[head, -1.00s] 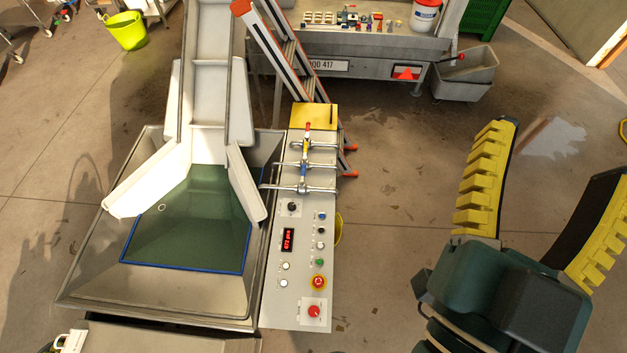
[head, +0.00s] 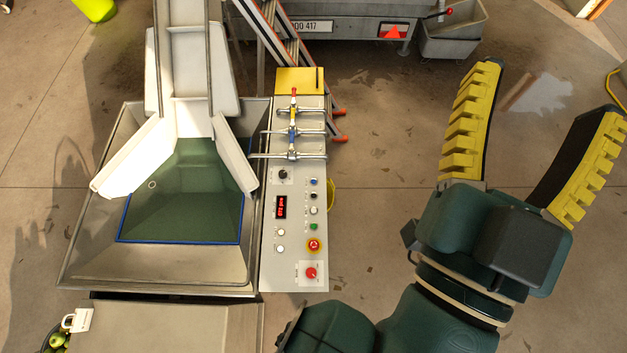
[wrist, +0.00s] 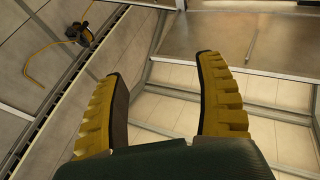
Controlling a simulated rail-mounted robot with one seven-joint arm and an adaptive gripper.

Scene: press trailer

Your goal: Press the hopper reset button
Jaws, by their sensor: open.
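The control panel (head: 299,260) stands along the right side of the hopper (head: 195,266). It has a blue button (head: 315,181), a black one (head: 314,195), a white one (head: 314,210) and a green one (head: 313,226) in a column. Two white buttons (head: 281,232) sit at its left, below a red display (head: 281,207). The labels are too small to read, so I cannot tell which is the hopper reset. My gripper (head: 553,90) is open and empty, well right of the panel. Its yellow-padded fingers also show in the wrist view (wrist: 160,68), which does not show the panel.
An orange-edged ladder (head: 283,45) leans behind. Open floor (head: 390,140) lies between panel and gripper.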

